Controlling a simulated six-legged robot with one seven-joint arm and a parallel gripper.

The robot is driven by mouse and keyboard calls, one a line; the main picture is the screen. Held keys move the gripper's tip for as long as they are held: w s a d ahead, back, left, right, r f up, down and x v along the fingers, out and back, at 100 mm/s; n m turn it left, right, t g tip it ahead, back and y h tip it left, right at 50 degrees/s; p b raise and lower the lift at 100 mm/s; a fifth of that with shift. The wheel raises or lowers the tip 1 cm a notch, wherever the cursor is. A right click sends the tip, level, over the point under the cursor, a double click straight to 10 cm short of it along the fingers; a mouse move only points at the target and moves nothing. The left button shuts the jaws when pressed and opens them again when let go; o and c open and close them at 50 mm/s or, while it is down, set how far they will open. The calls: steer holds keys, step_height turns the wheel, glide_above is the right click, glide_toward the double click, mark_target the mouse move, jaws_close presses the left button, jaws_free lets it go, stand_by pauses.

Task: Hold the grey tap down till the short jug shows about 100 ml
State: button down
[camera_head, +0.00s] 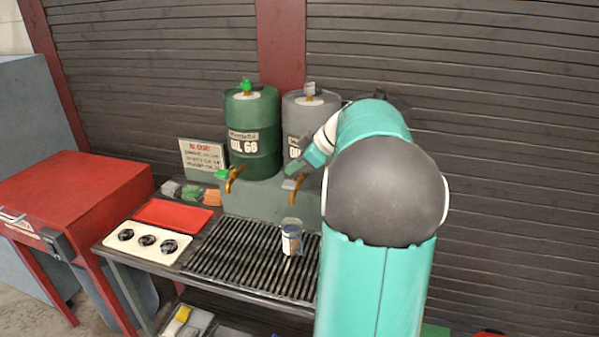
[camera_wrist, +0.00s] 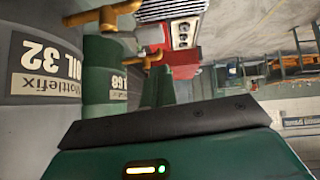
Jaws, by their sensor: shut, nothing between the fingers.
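The grey tap (camera_head: 290,184), a grey lever on a brass spout, sits at the foot of the grey drum (camera_head: 299,110). In the wrist view, the brass body of a tap (camera_wrist: 103,16) shows by the OIL 32 drum (camera_wrist: 40,75). A small jug (camera_head: 291,238) stands upright on the grating below the grey tap; its level is too small to read. My gripper (camera_head: 294,168) is shut and empty, its tip just above the grey lever; whether they touch I cannot tell. In the wrist view its dark green fingers (camera_wrist: 158,88) are together.
A green OIL 68 drum (camera_head: 252,130) with a green-levered tap (camera_head: 230,177) stands to the left. The slatted grating (camera_head: 235,262) is mostly bare. A red tray (camera_head: 172,215), a dial panel (camera_head: 147,242) and a sign (camera_head: 202,158) are at left. My arm hides a third drum.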

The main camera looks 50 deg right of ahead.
steer(key=v, duration=1)
steer(key=shift+w+d+r, duration=0.2)
steer(key=shift+r, duration=0.1)
steer(key=shift+s+d, duration=0.1)
